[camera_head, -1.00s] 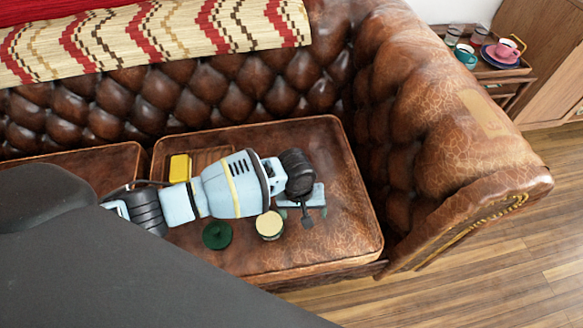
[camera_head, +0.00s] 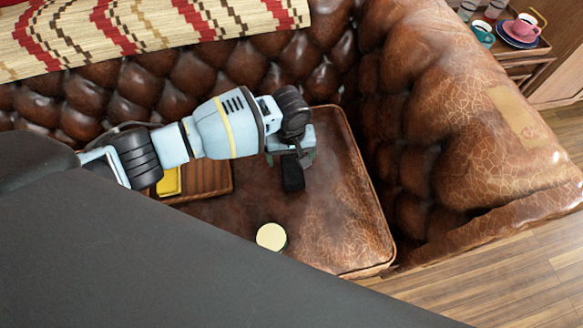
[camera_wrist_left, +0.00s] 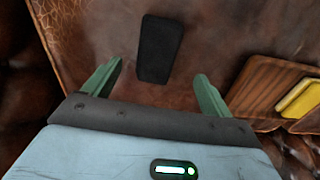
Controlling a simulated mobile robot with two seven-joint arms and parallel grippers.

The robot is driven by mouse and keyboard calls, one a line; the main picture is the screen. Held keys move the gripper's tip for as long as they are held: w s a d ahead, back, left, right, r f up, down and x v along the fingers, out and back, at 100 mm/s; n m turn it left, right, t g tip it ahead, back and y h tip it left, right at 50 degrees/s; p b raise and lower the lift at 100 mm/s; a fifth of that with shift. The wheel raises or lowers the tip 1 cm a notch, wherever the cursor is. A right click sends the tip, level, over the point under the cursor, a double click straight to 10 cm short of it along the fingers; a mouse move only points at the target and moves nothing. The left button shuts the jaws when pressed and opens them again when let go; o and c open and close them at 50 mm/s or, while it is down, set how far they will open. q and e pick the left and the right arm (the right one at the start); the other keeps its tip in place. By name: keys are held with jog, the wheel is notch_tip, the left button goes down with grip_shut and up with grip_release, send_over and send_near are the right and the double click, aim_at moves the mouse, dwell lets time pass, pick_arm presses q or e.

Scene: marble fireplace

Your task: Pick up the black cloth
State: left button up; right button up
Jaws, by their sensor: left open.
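The black cloth (camera_head: 292,178) is a small dark rectangle lying flat on the brown leather seat. In the left wrist view the cloth (camera_wrist_left: 160,48) lies ahead of the open jaws, its near end between the line of the two green fingers. My left gripper (camera_head: 292,158) is above the seat at the cloth's far end in the head view and covers part of it. It is open with nothing between the fingers. I cannot tell its exact height over the cloth. My right gripper is not in view.
A wooden tray (camera_head: 212,180) with a yellow item (camera_head: 169,182) lies left of the cloth. A round cream-topped item (camera_head: 271,237) stands nearer on the seat. The tufted sofa back and right arm (camera_head: 470,120) rise around it. A side table (camera_head: 523,66) holds cups.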

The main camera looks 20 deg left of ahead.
aim_at(292, 171)
pick_arm(q)
notch_tip(292, 171, down, 2)
jog(key=shift+f+b, duration=0.1)
jog(key=shift+b, duration=0.2)
jog(key=shift+d+f, duration=0.1)
jog(key=shift+f, duration=0.3)
jog(key=f+b, duration=0.1)
jog(key=f, duration=0.2)
jog(key=shift+s+d+f+b, duration=0.2)
jog(key=shift+f+b, duration=0.1)
jog(key=shift+b, duration=0.1)
jog(key=shift+f, duration=0.4)
